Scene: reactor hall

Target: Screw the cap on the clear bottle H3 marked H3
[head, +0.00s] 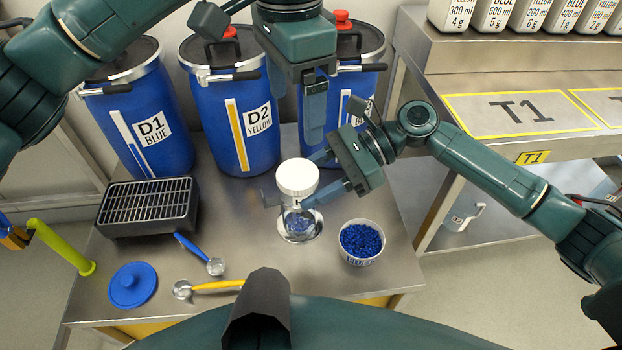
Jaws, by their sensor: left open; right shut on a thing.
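The clear bottle (297,222) stands upright at the middle of the steel table, with blue grains visible low inside. Its label is mostly hidden by my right gripper, so H3 cannot be read. A wide white cap (298,177) sits on top of it; I cannot tell how tightly it is seated. My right gripper (314,180) reaches in from the right, shut on the bottle just below the cap. My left gripper (313,138) points down above and slightly right of the cap, open and empty, apart from it; one finger hides the other.
Blue drums D1 (150,125) and D2 (232,120), and a third drum, stand behind. A tub of blue granules (361,243) stands right of the bottle. A black grated box (148,207), blue lid (132,285), blue scoop (200,254) and yellow scoop (210,287) lie left.

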